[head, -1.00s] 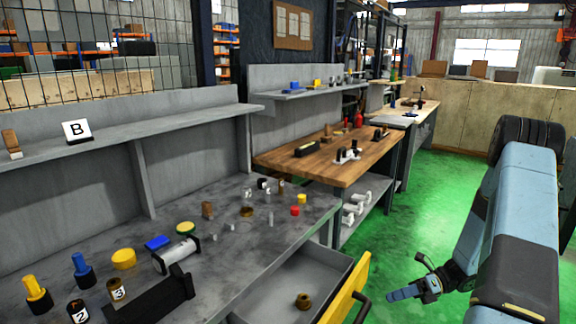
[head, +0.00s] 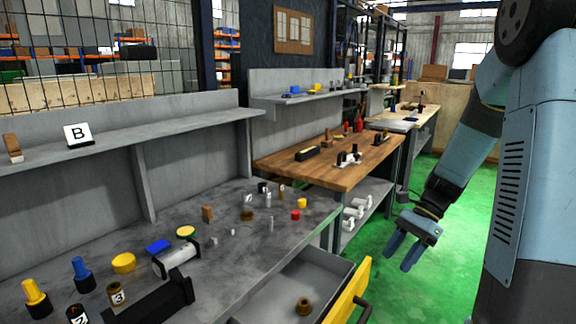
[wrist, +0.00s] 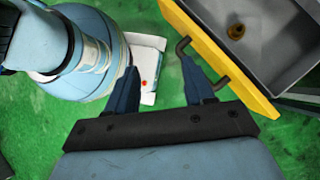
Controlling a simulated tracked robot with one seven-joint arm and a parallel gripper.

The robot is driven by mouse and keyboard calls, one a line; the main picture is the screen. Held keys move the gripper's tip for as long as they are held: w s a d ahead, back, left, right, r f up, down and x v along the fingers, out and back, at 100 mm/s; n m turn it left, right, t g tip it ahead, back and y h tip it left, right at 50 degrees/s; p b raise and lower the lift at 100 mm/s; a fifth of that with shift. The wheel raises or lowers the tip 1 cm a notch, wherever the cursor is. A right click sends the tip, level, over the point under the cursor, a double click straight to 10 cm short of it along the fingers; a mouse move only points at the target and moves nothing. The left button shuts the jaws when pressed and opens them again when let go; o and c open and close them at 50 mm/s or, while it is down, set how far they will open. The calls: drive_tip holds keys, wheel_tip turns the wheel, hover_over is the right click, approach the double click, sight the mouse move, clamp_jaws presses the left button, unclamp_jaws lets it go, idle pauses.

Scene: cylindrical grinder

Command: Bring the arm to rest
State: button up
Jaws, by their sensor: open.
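My gripper (head: 402,252) hangs at the right in the head view, fingers pointing down over the green floor. Its two blue fingers are apart with nothing between them. It is to the right of the open drawer with the yellow front (head: 349,292) and touches nothing that I can see. In the wrist view my gripper (wrist: 162,88) shows open at the bottom. The yellow drawer front (wrist: 217,58) and its dark handle (wrist: 203,65) are just beyond the right finger.
The green floor (head: 450,205) right of the benches is clear.

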drive_tip(key=s+a+r+n+t+h, duration=0.1)
drive_tip(key=s+r+n+t+h, duration=0.2)
drive_tip(key=s+r+n, duration=0.4)
drive_tip(key=s+a+r+n+t+h, duration=0.2)
drive_tip(key=s+r+n+t, duration=0.4)
drive_tip(key=r, duration=0.5)
drive_tip(key=shift+s+a+n+h, duration=0.25)
drive_tip(key=shift+s+n+h, duration=0.4)
drive_tip(key=shift+h, duration=0.25)
